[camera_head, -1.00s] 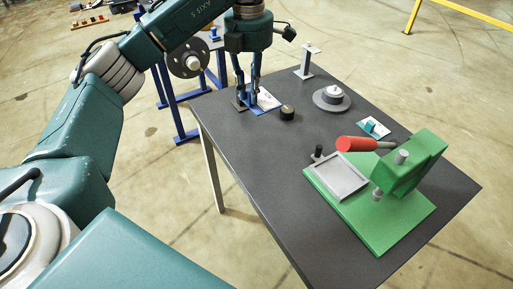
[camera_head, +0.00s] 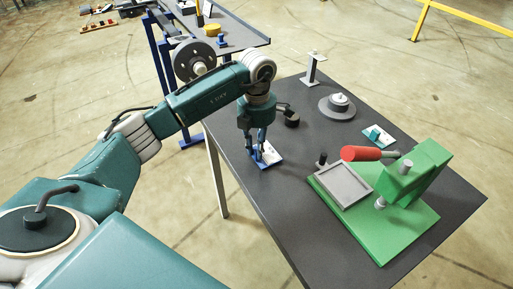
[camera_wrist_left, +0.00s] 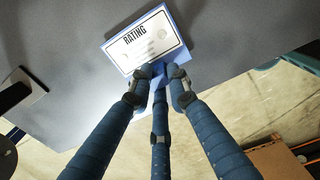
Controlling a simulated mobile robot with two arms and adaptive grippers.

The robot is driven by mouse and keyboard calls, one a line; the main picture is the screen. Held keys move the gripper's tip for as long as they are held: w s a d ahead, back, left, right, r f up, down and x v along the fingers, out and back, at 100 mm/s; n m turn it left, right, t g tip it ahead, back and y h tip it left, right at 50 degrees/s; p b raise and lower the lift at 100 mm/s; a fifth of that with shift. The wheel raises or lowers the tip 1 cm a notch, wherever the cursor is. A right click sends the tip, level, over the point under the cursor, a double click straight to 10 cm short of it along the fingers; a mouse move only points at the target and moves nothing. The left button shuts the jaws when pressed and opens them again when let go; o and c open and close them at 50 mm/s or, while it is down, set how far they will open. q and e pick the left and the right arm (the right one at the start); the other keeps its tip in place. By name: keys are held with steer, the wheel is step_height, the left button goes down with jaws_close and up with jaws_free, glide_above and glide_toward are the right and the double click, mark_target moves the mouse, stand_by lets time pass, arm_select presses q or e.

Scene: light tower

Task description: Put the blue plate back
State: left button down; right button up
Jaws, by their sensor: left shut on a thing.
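The blue plate (camera_head: 270,154) has a white face; in the left wrist view the blue plate (camera_wrist_left: 148,42) shows a white label with "RATING" on it. My left gripper (camera_head: 259,155) points down at the near left side of the dark table. Its fingers (camera_wrist_left: 160,72) are shut on the blue part at the plate's edge, and the label sticks out beyond them. I cannot tell whether the plate touches the table or hangs just above it. My right gripper is not in view.
A green press (camera_head: 405,225) with a red handle stands on the near right of the dark table (camera_head: 262,195). A black knob (camera_head: 291,118), a grey round part (camera_head: 337,108), a grey stand (camera_head: 315,66) and a teal-and-white piece (camera_head: 376,137) sit farther back.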

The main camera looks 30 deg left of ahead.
arm_select(q)
steer(key=shift+f, duration=0.4)
steer(key=c, duration=1.6)
jaws_free()
steer(key=shift+f, duration=0.1)
steer(key=shift+c, duration=0.2)
steer(key=shift+r, duration=0.5)
step_height(320, 180, up, 11)
steer(key=b, duration=0.2)
steer(key=shift+r, duration=0.15)
